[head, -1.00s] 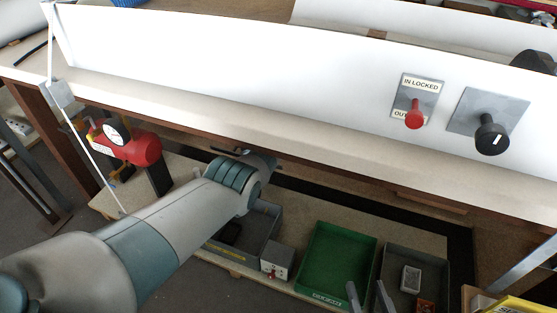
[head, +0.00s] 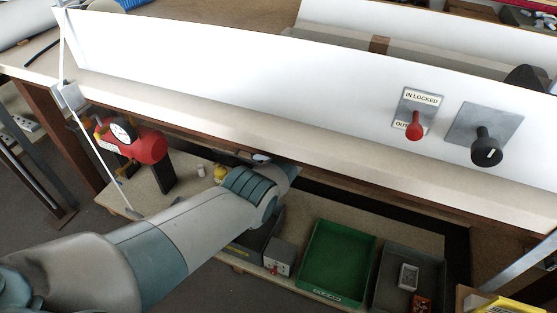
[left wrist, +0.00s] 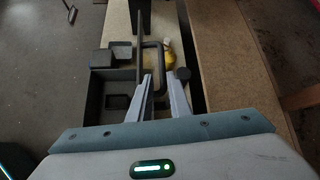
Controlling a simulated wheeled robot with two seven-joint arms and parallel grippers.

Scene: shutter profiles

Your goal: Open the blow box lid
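I cannot tell for certain which thing is the blow box lid. A long white panel (head: 270,72) runs along the table, with a red knob (head: 415,130) on a plate labelled "IN LOCKED" and a black knob (head: 487,153) to its right. My left arm reaches under the table's front edge, and its gripper is mostly hidden in the head view. In the left wrist view my left gripper (left wrist: 160,78) has its two fingers apart. A black loop-shaped handle (left wrist: 153,44) shows at and between the fingertips; contact is unclear. My right gripper is out of view.
Below the table are a red tank with a gauge (head: 150,147), a green tray (head: 338,258), a grey tray (head: 411,268) and a small metal box (head: 279,257). A dark bin (left wrist: 97,92) and a yellow item (left wrist: 168,58) lie near the left gripper.

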